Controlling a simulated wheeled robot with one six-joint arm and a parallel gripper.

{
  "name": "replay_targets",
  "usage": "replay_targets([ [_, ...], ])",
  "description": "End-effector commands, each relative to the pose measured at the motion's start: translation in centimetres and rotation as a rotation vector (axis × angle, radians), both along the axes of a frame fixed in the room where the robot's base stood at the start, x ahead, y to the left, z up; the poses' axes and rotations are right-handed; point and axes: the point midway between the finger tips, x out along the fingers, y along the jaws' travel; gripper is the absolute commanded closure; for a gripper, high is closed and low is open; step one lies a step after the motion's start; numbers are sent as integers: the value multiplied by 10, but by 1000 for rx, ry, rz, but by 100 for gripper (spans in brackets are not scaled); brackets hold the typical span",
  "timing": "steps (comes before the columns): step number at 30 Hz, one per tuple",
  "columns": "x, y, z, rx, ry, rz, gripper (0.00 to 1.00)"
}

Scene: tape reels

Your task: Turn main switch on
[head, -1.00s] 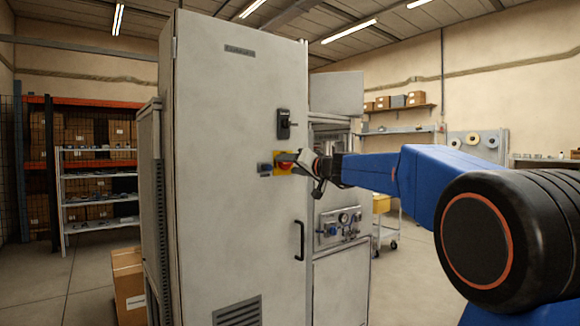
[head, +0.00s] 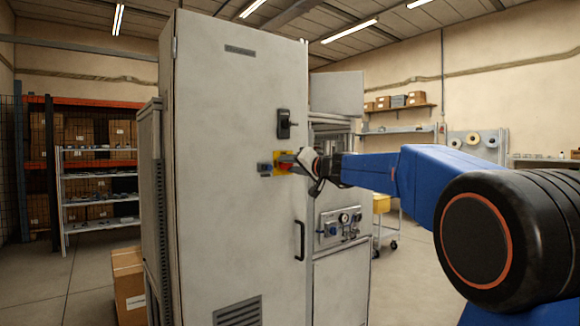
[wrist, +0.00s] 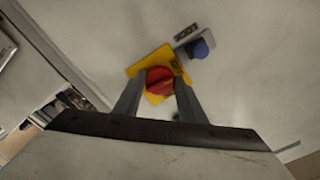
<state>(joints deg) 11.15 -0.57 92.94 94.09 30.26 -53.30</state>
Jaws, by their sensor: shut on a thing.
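The main switch is a red rotary knob (wrist: 159,80) on a yellow plate (wrist: 150,59), mounted on the cabinet door. In the head view the yellow plate (head: 279,169) shows only partly beside my gripper (head: 297,161). In the wrist view my gripper (wrist: 158,92) has one finger on each side of the red knob and is shut on it. The knob's grip bar looks tilted in the wrist view. The exact on or off marking cannot be read.
A black door handle (head: 283,124) is above and a bar handle (head: 300,240) below. The grey cabinet (head: 220,200) stands before me. A cardboard box (head: 128,285) is on the floor at left.

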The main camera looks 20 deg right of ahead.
Motion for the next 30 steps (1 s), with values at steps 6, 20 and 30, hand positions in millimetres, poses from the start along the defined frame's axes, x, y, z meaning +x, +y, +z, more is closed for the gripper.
replay_targets([
  [6,0,0,0,171,60,-1,86],
  [20,0,1,1,586,203,-1,86],
  [30,0,1,2,891,308,-1,86],
])
